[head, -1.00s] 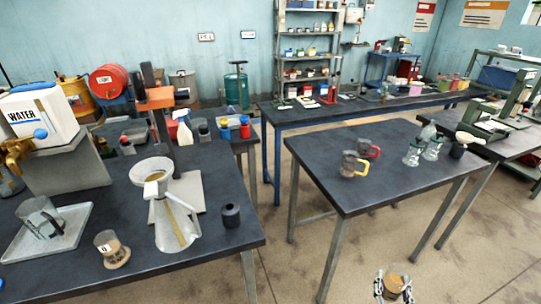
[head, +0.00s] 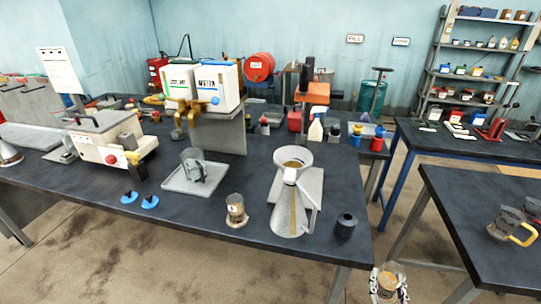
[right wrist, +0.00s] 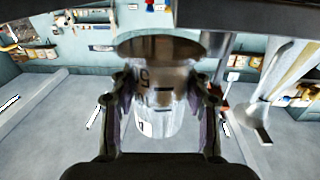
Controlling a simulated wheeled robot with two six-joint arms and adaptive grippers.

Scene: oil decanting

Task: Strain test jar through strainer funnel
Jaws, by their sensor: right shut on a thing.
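The strainer funnel (head: 293,157) has a wide pale bowl with a brownish inside. It sits on a tall conical vessel with a side handle (head: 292,205) near the right end of the left bench. My right gripper (head: 388,283) is at the bottom edge of the head view, below and right of the funnel, in front of the bench. It is shut on a jar (right wrist: 155,90), clear with markings and a small label, with a finger on each side in the right wrist view. The jar's top looks brown in the head view. My left gripper is not in view.
On the left bench (head: 215,228), a small labelled jar (head: 236,212) stands left of the funnel and a dark cylinder (head: 346,226) to its right. Another table (head: 480,225) with mugs stands at right.

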